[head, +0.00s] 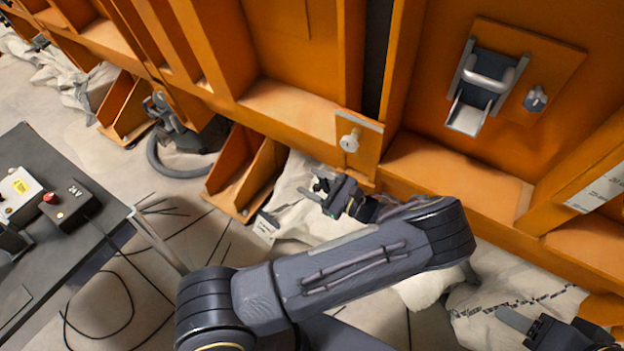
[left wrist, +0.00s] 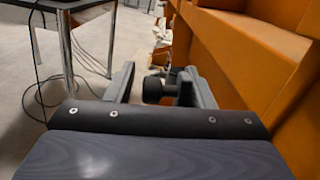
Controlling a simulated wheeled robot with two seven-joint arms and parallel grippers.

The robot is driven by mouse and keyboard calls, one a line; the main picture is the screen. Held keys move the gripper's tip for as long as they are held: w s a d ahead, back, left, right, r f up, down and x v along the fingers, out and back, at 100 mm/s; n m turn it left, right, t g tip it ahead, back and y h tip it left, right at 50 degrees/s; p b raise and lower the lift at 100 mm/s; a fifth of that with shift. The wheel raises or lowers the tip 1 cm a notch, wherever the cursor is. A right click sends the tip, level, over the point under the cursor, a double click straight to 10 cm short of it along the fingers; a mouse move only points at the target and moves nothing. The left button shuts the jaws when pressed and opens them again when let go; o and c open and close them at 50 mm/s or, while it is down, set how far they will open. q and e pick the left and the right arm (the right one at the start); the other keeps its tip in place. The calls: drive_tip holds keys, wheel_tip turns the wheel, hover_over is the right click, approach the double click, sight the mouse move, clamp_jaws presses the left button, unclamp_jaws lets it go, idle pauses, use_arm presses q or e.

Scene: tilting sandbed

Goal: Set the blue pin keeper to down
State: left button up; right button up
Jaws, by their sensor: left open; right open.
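A small blue-grey knob-like fitting (head: 535,98) sits on an orange plate on the upper right wall in the head view; it looks like the blue pin keeper, but its setting is too small to tell. Left of it, a grey U-shaped handle (head: 490,80) stands over a dark blue-grey plate with a pale tray-like lip. My left gripper (head: 320,190) is open, low in front of the wall, well left of and below the fitting. In the left wrist view, its fingers (left wrist: 160,88) are apart, with a dark round-ended thing between or behind them. My right gripper (head: 520,322) is open at the bottom right, partly out of view.
Orange ribs and ledges (head: 450,175) form the wall. A pale knob (head: 350,141) sits on a small orange plate above my left gripper. White bags lie below the wall. A dark table (head: 95,235) with a control box (head: 68,203) stands at left; cables cross the floor.

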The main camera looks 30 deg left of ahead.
use_arm(q)
drive_tip(key=shift+a, duration=0.35)
